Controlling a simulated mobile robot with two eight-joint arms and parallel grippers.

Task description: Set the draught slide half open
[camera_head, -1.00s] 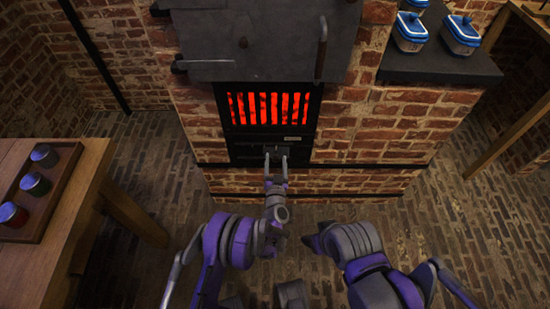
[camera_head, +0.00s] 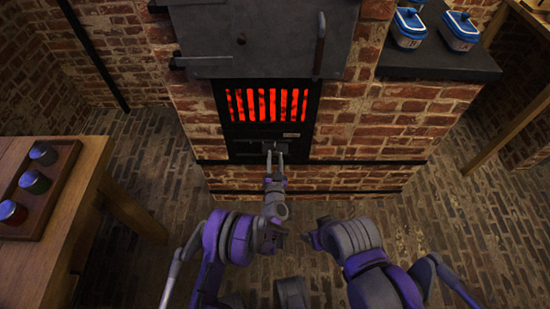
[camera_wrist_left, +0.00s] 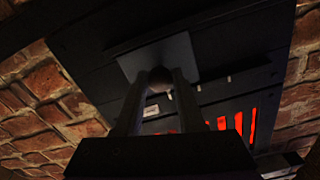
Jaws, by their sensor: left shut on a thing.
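The draught slide is a small dark grey plate low on the stove front, under the glowing grate (camera_head: 267,104). In the left wrist view the slide plate (camera_wrist_left: 160,55) carries a round knob (camera_wrist_left: 160,78). My left gripper (camera_head: 275,153) is shut on this knob, one finger on each side; its fingertips also show in the left wrist view (camera_wrist_left: 158,76). Small pale marks (camera_wrist_left: 200,88) lie on the dark front beside the plate. How far the slide stands open is hard to tell. My right arm is folded at the lower middle; its gripper fingers do not show.
A wooden table (camera_head: 85,195) with a tray of several jars (camera_head: 34,182) is at left. The brick floor is clear at right.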

